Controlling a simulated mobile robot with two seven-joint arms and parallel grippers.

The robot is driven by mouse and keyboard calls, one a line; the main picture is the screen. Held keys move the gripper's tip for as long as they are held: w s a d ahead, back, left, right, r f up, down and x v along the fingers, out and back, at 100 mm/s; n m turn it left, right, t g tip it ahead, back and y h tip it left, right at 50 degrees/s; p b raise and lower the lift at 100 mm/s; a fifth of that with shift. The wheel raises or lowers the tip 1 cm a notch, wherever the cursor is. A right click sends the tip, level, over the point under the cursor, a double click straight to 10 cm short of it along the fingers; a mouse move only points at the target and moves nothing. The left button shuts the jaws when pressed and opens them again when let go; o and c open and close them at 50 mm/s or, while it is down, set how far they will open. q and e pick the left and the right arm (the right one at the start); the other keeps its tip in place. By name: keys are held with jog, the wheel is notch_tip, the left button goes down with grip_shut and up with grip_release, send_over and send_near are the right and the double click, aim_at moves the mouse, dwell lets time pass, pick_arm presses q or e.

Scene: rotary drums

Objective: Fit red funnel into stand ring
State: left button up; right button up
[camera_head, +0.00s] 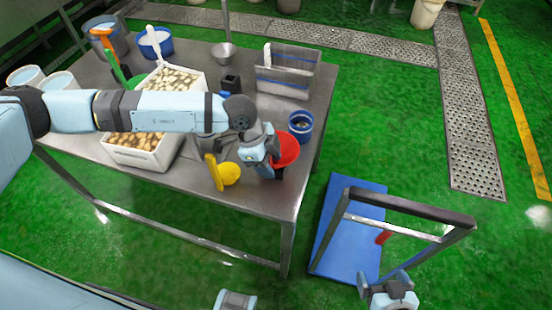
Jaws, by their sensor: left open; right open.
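The red funnel (288,151) is at the front right corner of the metal table, partly hidden by my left gripper. My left gripper (267,168) is open beside the left side of the funnel; whether its fingers touch it I cannot tell. A blue round container (300,124) with a dark inside stands just behind the funnel. I cannot clearly make out a stand ring; a grey metal bowl or funnel shape (223,52) shows by a thin upright pole (226,18) at the back of the table. My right gripper (388,290) is open and empty at the bottom right, off the table.
A yellow scoop (228,174) lies left of my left gripper. White crates of pale pieces (151,158) stand under and behind my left arm. A grey bin with blue bands (288,73) stands at the back right. A blue platform (335,238) with a metal frame is on the floor.

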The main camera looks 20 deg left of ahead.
pick_arm(q)
grip_shut()
